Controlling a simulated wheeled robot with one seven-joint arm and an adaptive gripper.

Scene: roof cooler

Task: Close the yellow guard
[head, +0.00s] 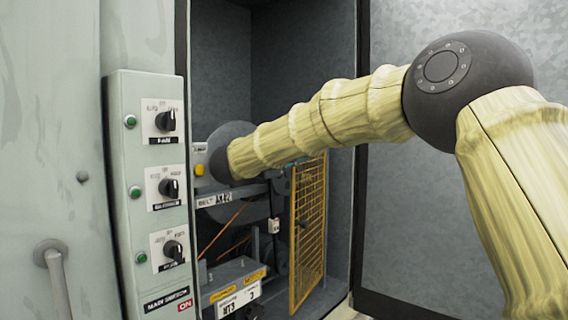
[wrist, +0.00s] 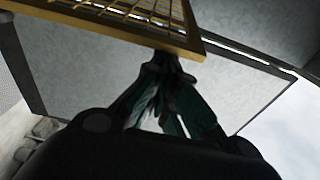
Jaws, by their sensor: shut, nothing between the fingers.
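The yellow guard (head: 308,232) is a mesh panel in a yellow frame inside the open cabinet. It stands swung out, seen at a steep angle, at the right of the belt machinery. In the wrist view a corner of its frame (wrist: 130,33) crosses the top. My gripper (wrist: 172,62) is shut and empty, its dark fingertips just below the frame's edge near that corner. I cannot tell whether they touch it. In the head view my arm reaches into the cabinet above the guard, and the gripper is hidden behind the arm's end.
A panel with several black rotary switches (head: 166,121) and green lights stands left of the opening. A grey cabinet door (head: 440,210) is open at the right. Belts and a labelled box (head: 236,292) sit left of the guard. The upper cabinet (head: 300,50) is empty.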

